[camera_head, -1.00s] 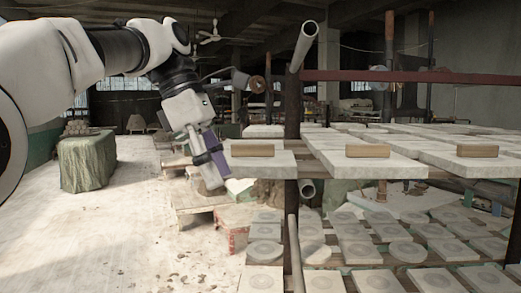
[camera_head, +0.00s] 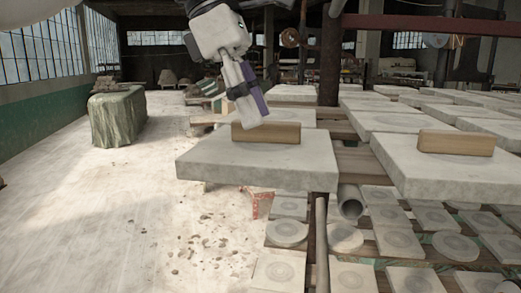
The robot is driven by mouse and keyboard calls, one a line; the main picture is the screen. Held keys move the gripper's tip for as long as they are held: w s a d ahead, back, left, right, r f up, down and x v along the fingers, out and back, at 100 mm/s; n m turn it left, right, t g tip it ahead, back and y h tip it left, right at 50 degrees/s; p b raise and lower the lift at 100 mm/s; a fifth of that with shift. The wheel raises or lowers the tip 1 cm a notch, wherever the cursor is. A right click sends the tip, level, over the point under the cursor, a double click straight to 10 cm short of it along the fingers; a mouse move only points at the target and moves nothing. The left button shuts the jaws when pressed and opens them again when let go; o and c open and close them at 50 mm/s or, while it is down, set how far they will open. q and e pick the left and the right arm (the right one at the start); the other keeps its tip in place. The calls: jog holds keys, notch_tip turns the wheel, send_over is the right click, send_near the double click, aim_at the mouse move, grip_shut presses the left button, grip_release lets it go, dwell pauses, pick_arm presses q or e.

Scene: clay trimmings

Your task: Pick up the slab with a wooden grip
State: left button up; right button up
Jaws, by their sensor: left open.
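A pale, square slab (camera_head: 215,162) with a wooden grip (camera_head: 270,133) on top lies at the near end of the rack, in the middle of the head view. My left gripper (camera_head: 252,108) comes down from above, its fingers pointing down at the left part of this grip. The fingers are open and hold nothing. Their tips overlap the grip's top edge in the picture; I cannot tell whether they touch it. A second slab (camera_head: 425,178) with a wooden grip (camera_head: 456,142) lies to the right. My right gripper is not in view.
More slabs (camera_head: 400,123) lie behind on the upper rack. Lower shelves hold several tiles with round patterns (camera_head: 352,278). A dark post (camera_head: 330,62) and a pipe (camera_head: 350,201) stand close by. The floor (camera_head: 110,220) at left is open, with a draped block (camera_head: 118,115) beyond.

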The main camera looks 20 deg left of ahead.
aim_at(265, 122)
pick_arm(q)
jog(key=f, duration=0.1)
jog(key=w+d+f, duration=0.1)
jog(key=w+f, duration=0.1)
jog(key=shift+w+d+f, duration=0.1)
jog(key=shift+w+d, duration=0.05)
jog(key=shift+d, duration=0.2)
jog(key=shift+w, duration=0.2)
jog(key=shift+s+a, duration=0.15)
jog(key=shift+s, duration=0.35)
jog(key=shift+w, duration=0.1)
jog(key=c, duration=0.4)
grip_shut()
